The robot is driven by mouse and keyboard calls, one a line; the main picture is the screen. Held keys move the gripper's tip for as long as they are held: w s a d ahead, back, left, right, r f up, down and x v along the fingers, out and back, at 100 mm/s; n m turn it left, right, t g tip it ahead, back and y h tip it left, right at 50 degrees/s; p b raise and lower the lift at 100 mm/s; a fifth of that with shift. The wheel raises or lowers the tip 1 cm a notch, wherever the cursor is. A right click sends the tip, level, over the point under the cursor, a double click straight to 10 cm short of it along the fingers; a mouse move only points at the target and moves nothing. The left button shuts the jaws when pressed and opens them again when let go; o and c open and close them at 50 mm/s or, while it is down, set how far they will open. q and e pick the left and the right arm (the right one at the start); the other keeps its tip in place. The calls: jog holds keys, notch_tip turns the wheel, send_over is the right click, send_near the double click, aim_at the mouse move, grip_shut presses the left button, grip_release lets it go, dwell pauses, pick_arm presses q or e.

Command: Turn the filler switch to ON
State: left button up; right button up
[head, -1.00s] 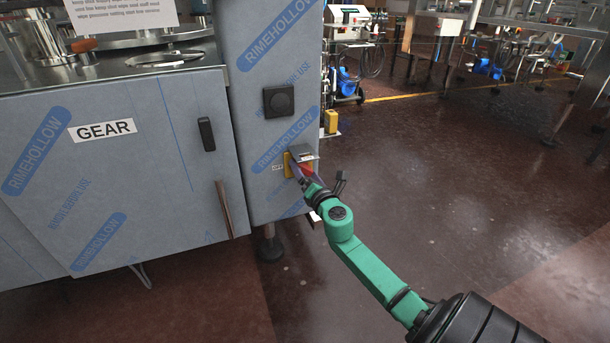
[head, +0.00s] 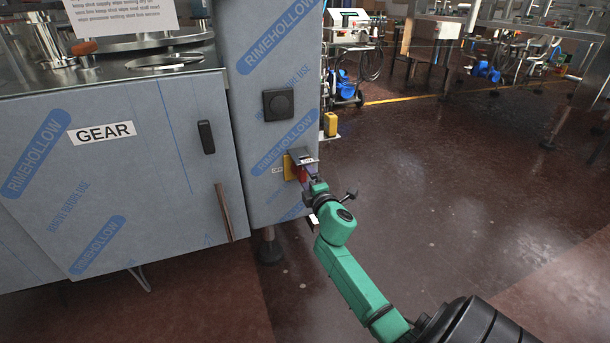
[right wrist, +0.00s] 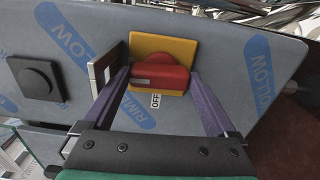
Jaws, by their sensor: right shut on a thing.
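The filler switch is a red knob (right wrist: 160,72) on a yellow plate (right wrist: 182,47), mounted on the film-wrapped cabinet; an OFF label (right wrist: 155,101) sits beside the plate in the right wrist view. In the head view the yellow plate (head: 289,167) shows low on the cabinet's narrow face, with the red knob (head: 302,174) partly hidden by my gripper. My right gripper (right wrist: 161,76) is shut on the red knob, one finger on each side; it also shows in the head view (head: 304,172). My left gripper is not in view.
A black square knob (head: 278,103) sits above the switch. The GEAR door (head: 105,180) with its black handle (head: 206,137) is to the left. Open floor (head: 430,200) lies to the right, with machines and carts behind.

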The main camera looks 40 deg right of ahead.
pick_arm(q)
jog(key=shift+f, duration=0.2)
pick_arm(e)
jog(key=shift+f+m, duration=0.1)
jog(key=shift+m, duration=0.3)
jog(key=o, duration=1)
jog(key=shift+s+a, duration=0.15)
jog(key=shift+s, duration=0.35)
pick_arm(q)
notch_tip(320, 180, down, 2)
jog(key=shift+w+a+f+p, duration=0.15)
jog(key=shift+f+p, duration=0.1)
jog(key=shift+p, duration=0.25)
pick_arm(e)
jog(key=v, duration=1.3)
jog(key=shift+s, duration=0.3)
jog(key=shift+a, duration=0.1)
